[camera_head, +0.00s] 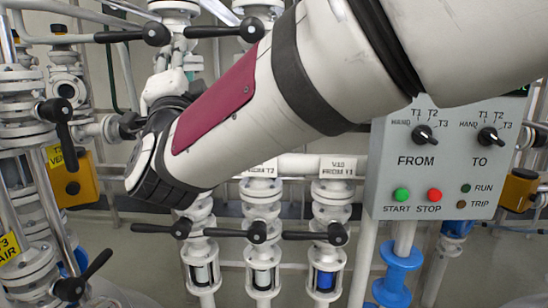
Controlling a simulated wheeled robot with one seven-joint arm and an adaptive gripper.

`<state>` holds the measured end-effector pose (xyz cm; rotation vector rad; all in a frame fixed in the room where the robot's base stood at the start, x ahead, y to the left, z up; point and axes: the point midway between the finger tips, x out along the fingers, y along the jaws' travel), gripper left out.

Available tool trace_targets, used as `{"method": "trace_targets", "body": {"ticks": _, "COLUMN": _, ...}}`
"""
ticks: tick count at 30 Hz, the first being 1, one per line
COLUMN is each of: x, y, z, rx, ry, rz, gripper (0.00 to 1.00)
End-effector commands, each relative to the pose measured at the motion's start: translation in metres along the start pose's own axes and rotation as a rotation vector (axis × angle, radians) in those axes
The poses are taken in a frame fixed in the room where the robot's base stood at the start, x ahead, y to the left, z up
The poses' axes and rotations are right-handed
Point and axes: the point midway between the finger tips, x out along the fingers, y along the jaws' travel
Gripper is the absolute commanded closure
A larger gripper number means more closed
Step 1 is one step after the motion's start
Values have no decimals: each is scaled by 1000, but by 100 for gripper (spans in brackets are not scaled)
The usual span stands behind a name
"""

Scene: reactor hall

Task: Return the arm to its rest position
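My arm (225,105) crosses the picture from the upper right down to the left, white with dark bands and a dark red panel. Its lower left end is a dark ringed joint (155,165) in front of the pipework. White and dark parts show just behind and above that joint, but I cannot make out gripper fingers there. My gripper is not visible, and what it holds, if anything, is hidden. I cannot tell whether the arm touches any valve or pipe.
A grey control panel (384,188) with FROM and TO knobs and START and STOP buttons stands right, close below my arm. White valve columns with black levers (257,232) stand in the middle. More pipes, levers and a yellow box (75,182) crowd the left. Grey floor (490,265) shows lower right.

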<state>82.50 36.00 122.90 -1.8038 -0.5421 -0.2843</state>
Motion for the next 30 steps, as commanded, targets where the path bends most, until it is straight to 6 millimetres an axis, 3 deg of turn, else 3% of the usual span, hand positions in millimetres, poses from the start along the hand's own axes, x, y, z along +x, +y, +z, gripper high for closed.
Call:
{"method": "trace_targets", "body": {"ticks": 8, "x": -31, "y": 49, "z": -15, "rx": -354, "ry": -344, "rz": 194, "gripper": 61}}
{"method": "trace_targets", "body": {"ticks": 14, "x": -87, "y": 102, "z": -49, "rx": -577, "ry": -572, "rz": 403, "gripper": 61}}
{"method": "trace_targets", "body": {"ticks": 20, "x": -173, "y": 150, "z": -101, "rx": -737, "ry": -793, "rz": 654, "gripper": 61}}
{"method": "trace_targets", "body": {"ticks": 24, "x": -248, "y": 173, "z": -141, "rx": -797, "ry": -951, "rz": 846, "gripper": 61}}
{"method": "trace_targets", "body": {"ticks": 30, "x": -365, "y": 185, "z": -189, "rx": -795, "ry": -1175, "rz": 1104, "gripper": 61}}
